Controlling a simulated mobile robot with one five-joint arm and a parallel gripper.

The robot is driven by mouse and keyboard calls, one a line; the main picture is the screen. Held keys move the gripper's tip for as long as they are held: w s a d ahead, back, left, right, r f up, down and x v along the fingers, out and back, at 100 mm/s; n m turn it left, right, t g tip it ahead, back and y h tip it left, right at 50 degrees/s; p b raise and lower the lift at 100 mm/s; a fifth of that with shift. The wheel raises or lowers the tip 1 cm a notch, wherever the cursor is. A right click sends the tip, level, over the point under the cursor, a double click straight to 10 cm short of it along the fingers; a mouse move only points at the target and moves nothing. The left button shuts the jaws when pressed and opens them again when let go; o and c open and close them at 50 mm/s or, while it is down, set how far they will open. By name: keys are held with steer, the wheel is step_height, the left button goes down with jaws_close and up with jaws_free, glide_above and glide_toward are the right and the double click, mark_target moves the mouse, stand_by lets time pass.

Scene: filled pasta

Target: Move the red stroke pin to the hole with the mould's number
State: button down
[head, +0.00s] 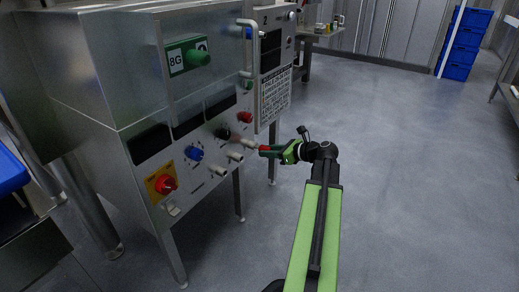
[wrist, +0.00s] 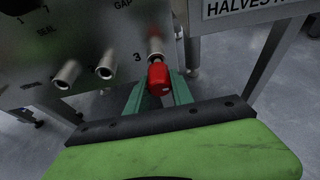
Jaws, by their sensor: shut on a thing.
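The red stroke pin (wrist: 159,80) is between the two green fingers of my gripper (wrist: 158,88), which is shut on it. Its red head is directly in front of the metal tube marked 3 (wrist: 155,48). I cannot tell how far the pin sits in that tube. Two other tubes, left (wrist: 66,74) and middle (wrist: 105,66), are empty to the left. In the head view my gripper (head: 278,152) is at the right end of the tube row on the machine front. A green-knobbed plate reading 8G (head: 187,57) is behind the upper window.
The steel machine (head: 75,95) carries a blue knob (head: 194,153), a black knob (head: 222,132), a red knob (head: 245,117) and a red emergency button (head: 166,184). A large 2 shows on the upper right panel (head: 265,19). The floor (head: 400,170) to the right is clear.

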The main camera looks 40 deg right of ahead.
steer(key=shift+s+d, duration=0.2)
steer(key=shift+s, duration=0.6)
steer(key=shift+s+d, duration=0.15)
steer(key=shift+s, duration=0.65)
steer(key=shift+s+d, duration=0.2)
steer(key=shift+s, duration=0.6)
